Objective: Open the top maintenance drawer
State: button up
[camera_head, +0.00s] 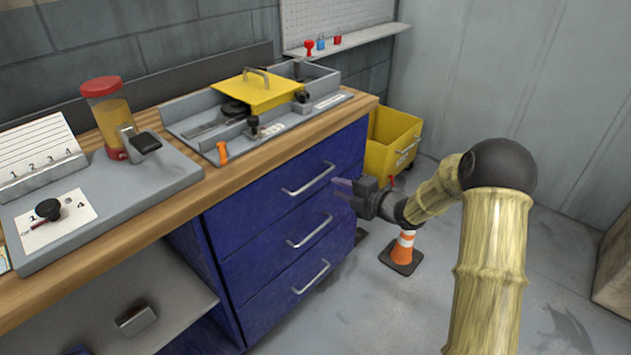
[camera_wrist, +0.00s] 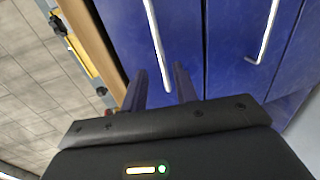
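The top maintenance drawer (camera_head: 290,194) is the uppermost of three blue drawers under the wooden worktop, and it looks shut. Its silver bar handle (camera_head: 308,180) runs across its front. My gripper (camera_head: 338,189) is in front of the drawers, just right of and slightly below the handle's right end. In the wrist view, my gripper (camera_wrist: 162,72) has its two dark fingers spread. The lower end of the top handle (camera_wrist: 155,45) shows between them, with gaps on both sides. The fingers hold nothing. How far they are from the drawer front is hard to tell.
Lower drawers have handles (camera_head: 309,231) (camera_head: 311,277). A yellow bin (camera_head: 391,141) and an orange cone (camera_head: 402,251) stand on the floor near my arm. The worktop (camera_head: 262,157) carries a grey tray with a yellow lid (camera_head: 262,92) above the drawers.

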aim_at(315, 180)
jog(key=x, duration=1)
jog(key=shift+b, duration=0.3)
jog(key=shift+s, duration=0.1)
grip_shut()
